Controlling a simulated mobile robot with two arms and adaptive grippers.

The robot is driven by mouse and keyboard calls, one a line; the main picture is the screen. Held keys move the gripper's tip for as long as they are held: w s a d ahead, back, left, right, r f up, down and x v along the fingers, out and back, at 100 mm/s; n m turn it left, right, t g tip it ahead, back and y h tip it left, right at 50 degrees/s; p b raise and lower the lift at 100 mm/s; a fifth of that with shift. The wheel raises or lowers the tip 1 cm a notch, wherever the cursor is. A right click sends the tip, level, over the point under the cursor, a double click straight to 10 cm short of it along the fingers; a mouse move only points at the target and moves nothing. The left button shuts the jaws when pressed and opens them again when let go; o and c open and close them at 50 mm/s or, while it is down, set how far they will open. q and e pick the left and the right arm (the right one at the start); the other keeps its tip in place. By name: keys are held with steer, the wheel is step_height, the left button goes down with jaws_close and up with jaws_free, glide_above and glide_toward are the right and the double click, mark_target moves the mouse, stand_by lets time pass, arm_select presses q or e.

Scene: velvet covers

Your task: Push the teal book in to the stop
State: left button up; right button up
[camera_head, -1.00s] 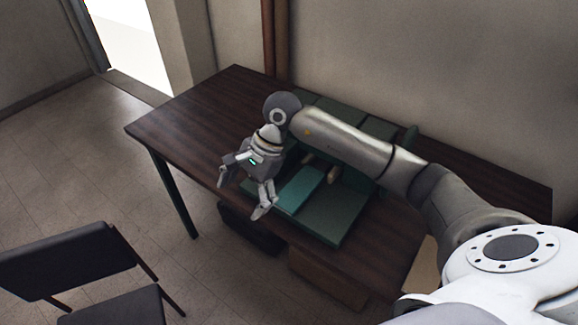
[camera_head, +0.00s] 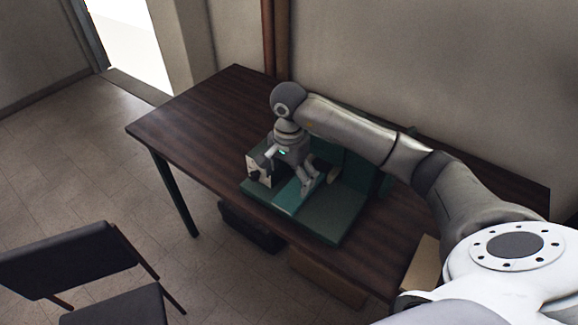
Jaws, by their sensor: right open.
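The teal book (camera_head: 289,197) lies flat on a dark green base (camera_head: 325,222) on the table, its near end showing. My right gripper (camera_head: 285,180) is open, fingers pointing down, over the book and close to its upper surface. I cannot tell whether a fingertip touches it. My gripper and forearm hide the book's far part and much of the green holder behind it. A pale block (camera_head: 258,170) with dark marks stands at the left side of the base. My left gripper is not in view.
The dark wooden table (camera_head: 200,120) is clear on its left. A wall runs behind it. A tan object (camera_head: 423,262) lies at the table's right. A dark chair (camera_head: 75,265) stands at lower left. Boxes (camera_head: 325,275) are under the table's front edge.

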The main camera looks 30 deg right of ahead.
mark_target(289, 198)
arm_select(q)
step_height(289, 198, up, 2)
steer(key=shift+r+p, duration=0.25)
steer(key=shift+p, duration=0.75)
arm_select(e)
step_height(289, 198, down, 8)
steer(key=shift+r, duration=0.1)
